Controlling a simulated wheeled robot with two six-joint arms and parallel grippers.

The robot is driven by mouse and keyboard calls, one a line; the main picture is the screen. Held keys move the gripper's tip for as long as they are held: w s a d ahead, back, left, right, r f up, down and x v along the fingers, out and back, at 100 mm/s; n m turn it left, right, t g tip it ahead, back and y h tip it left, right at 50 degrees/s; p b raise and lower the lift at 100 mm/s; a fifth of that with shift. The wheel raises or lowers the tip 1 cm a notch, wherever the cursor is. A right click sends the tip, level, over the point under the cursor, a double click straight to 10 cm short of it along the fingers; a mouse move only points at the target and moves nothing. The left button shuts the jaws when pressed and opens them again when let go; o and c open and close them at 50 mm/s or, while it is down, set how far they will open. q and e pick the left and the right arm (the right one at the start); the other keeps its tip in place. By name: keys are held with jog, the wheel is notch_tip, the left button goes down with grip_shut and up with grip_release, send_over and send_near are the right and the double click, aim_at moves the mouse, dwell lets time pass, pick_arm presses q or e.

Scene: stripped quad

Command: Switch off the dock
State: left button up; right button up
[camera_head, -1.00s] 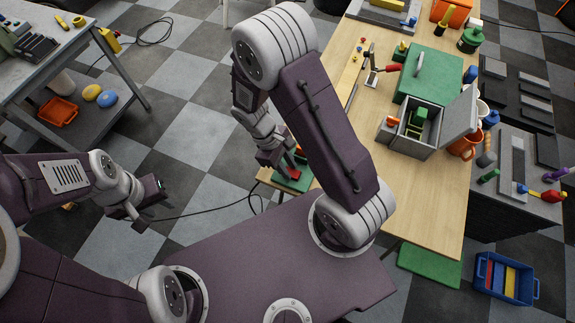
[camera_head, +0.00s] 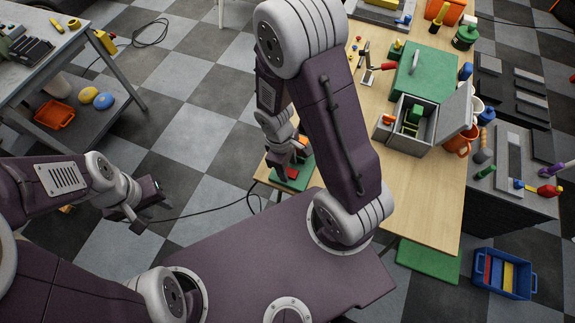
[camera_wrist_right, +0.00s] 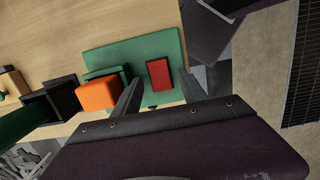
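The dock appears to be the green plate (camera_wrist_right: 131,49) on the wooden table, with a raised red rectangular switch (camera_wrist_right: 159,73). In the head view the red switch (camera_head: 292,173) shows at the table's near left corner. An orange block (camera_wrist_right: 97,93) sits on the plate's left part in the right wrist view. My right gripper (camera_wrist_right: 162,88) is open and empty, its two fingers either side of the switch as seen in that view; contact cannot be told. In the head view it (camera_head: 291,161) is just over the dock. My left gripper (camera_head: 160,197) is off over the floor, away from the table.
A grey open box (camera_head: 405,134) and a green case (camera_head: 425,72) stand on the table to the right. Black holders (camera_wrist_right: 62,95) lie left of the orange block. A blue tray (camera_head: 503,273) is on the floor at right. A cable (camera_head: 205,212) runs across the floor.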

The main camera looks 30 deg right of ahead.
notch_tip(320, 180, up, 9)
jog(key=w+p, duration=0.1)
jog(key=shift+a, duration=0.35)
dwell(0.4)
